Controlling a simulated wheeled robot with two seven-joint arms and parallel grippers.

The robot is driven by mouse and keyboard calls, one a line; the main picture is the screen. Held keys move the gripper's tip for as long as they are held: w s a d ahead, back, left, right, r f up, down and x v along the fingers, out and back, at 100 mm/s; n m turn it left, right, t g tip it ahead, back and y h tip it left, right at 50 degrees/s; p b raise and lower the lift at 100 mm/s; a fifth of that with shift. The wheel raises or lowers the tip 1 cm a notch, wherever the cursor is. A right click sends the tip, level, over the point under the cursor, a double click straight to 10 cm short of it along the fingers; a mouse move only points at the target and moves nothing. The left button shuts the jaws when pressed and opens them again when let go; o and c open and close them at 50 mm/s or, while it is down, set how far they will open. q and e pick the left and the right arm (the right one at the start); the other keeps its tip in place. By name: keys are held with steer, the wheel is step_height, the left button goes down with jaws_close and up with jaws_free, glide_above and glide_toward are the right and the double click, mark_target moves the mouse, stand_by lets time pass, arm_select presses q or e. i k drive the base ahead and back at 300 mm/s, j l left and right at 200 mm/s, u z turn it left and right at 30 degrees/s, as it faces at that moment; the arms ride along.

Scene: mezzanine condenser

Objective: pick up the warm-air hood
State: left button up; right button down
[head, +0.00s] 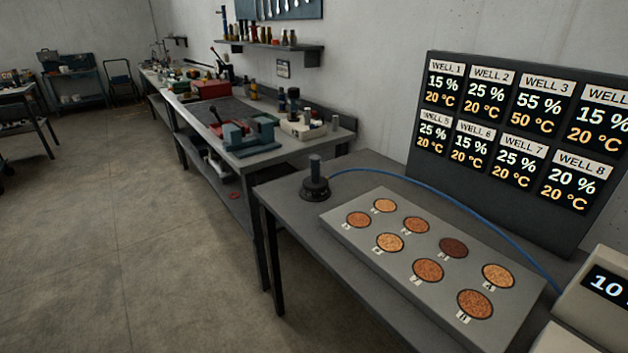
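The warm-air hood (315,188) appears to be the dark round piece with an upright grey handle on the near table. It stands upright on the tabletop at the table's far left part, beside the well plate (345,225) and apart from its wells. A blue hose (440,195) runs from it behind the plate toward the right. The plate holds several round wells of orange-brown grains; one well (453,247) is much darker. Neither of my grippers is in view.
A display board (515,140) stands behind the plate; WELL 3 reads 55 % and 50 °C. A device reading 10 (598,300) is at the right edge. A workbench with a vise (248,135) adjoins at the back.

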mark_target(315, 186)
steer(key=i+j+z, duration=0.45)
steer(key=j, duration=0.2)
steer(key=i+j+z, duration=0.45)
steer(key=j, duration=0.35)
steer(key=i+j+z, duration=0.2)
steer(key=j, duration=0.2)
steer(key=j+z, duration=0.25)
steer(key=j, duration=0.2)
steer(key=i+j+z, duration=0.2)
steer(key=j, duration=0.3)
steer(key=j+z, duration=0.2)
steer(key=j, duration=0.3)
